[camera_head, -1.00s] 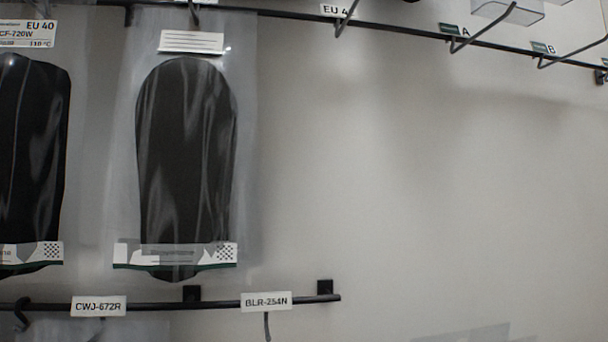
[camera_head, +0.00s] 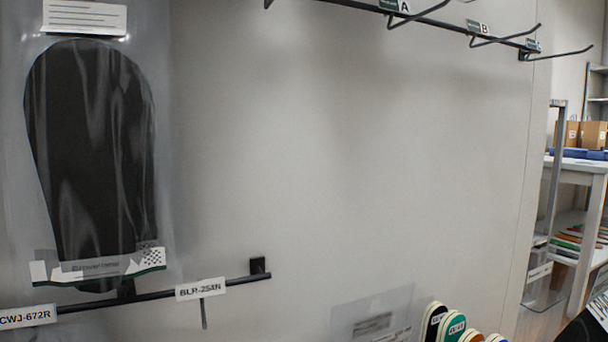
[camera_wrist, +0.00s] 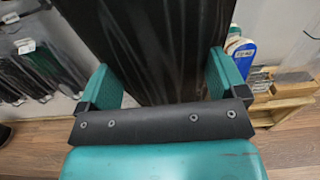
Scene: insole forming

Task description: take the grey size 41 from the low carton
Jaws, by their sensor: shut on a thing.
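My gripper (camera_wrist: 161,68) shows in the wrist view, with a teal finger on either side of a dark, glossy flat piece (camera_wrist: 150,35). It is shut on this piece, which looks like a dark insole in clear film. The piece rises past the top of the picture, and no size is readable on it. In the head view a dark thing with a white label (camera_head: 590,322) is cut off at the lower right corner; I cannot tell whether it is the same piece. I cannot identify the low carton for certain.
A bagged black insole (camera_head: 92,150) hangs on the wall at left above a black rail (camera_head: 150,297). Empty hooks (camera_head: 430,14) stick out at the top. Colored insoles (camera_head: 452,325) stand at the bottom. A white shelf (camera_head: 578,165) with brown cartons (camera_head: 592,134) is at right.

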